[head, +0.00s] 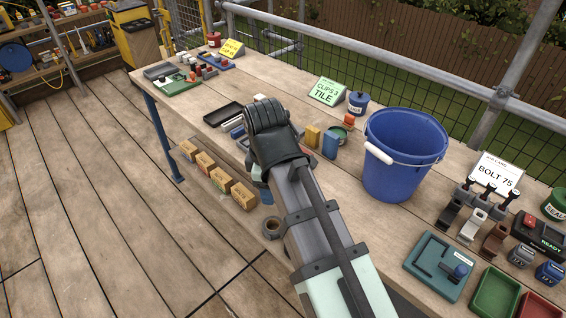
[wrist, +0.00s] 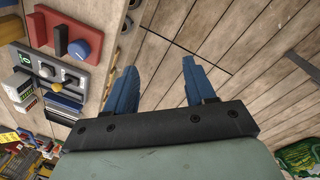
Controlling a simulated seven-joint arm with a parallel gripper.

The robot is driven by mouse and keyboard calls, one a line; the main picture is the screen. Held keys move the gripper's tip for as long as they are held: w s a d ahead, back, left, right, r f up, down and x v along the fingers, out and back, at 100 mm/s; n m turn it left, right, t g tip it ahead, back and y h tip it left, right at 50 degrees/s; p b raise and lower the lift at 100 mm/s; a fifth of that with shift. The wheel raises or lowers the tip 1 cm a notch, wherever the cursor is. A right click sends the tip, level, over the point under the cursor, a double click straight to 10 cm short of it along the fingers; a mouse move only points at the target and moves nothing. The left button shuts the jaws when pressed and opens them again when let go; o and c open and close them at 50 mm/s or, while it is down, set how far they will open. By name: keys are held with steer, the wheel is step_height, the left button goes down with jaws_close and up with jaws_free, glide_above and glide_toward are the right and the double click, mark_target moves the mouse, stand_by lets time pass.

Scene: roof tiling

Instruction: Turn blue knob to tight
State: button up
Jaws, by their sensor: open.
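In the head view my arm hides most of my gripper, and this panel is largely hidden too. No "tight" mark is readable.
Another panel (wrist: 52,78) with a yellow button and a dial lies near the first. A blue bucket (head: 405,150), small blocks (head: 312,136) and a black tray (head: 223,113) stand on the bench. Cartons (head: 219,179) sit below it. The deck (head: 90,190) at left is clear.

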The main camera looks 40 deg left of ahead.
step_height(320, 180, up, 7)
steer(key=w+a+n+g+h, duration=0.1)
steer(key=w+a+n, duration=0.2)
steer(key=w+a, duration=1.1)
steer(key=f, duration=0.6)
steer(key=w+d+f, duration=0.1)
steer(key=f, duration=0.5)
steer(key=d+f, duration=0.1)
steer(key=f, duration=0.5)
steer(key=shift+w+d+f, duration=0.2)
steer(key=shift+w+f, duration=0.2)
steer(key=shift+c, duration=0.3)
steer(key=c, duration=0.7)
